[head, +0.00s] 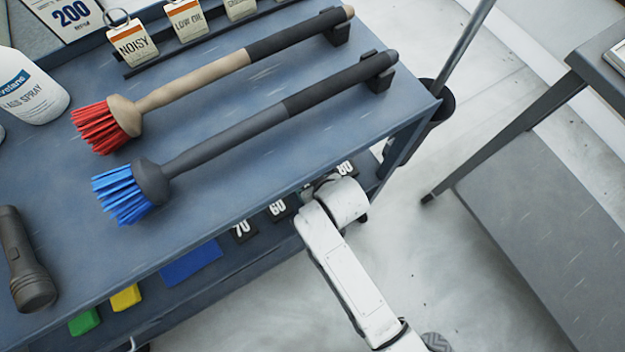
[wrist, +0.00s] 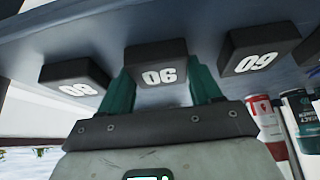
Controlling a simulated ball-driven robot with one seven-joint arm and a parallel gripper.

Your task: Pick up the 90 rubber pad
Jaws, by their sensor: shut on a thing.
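The 90 rubber pad (wrist: 157,56) is a black block with a white number, upside down in the wrist view. My gripper (wrist: 161,84) is shut on it, with a teal finger on each side. I cannot tell whether the pad still touches the shelf.
The 80 pad (wrist: 75,78) and 60 pad (wrist: 258,49) flank it closely. The 70 pad (head: 243,229), a blue block (head: 191,263) and yellow block (head: 126,297) share the lower shelf. The cart's top overhangs them. Cans (wrist: 262,118) stand beyond the 60 pad.

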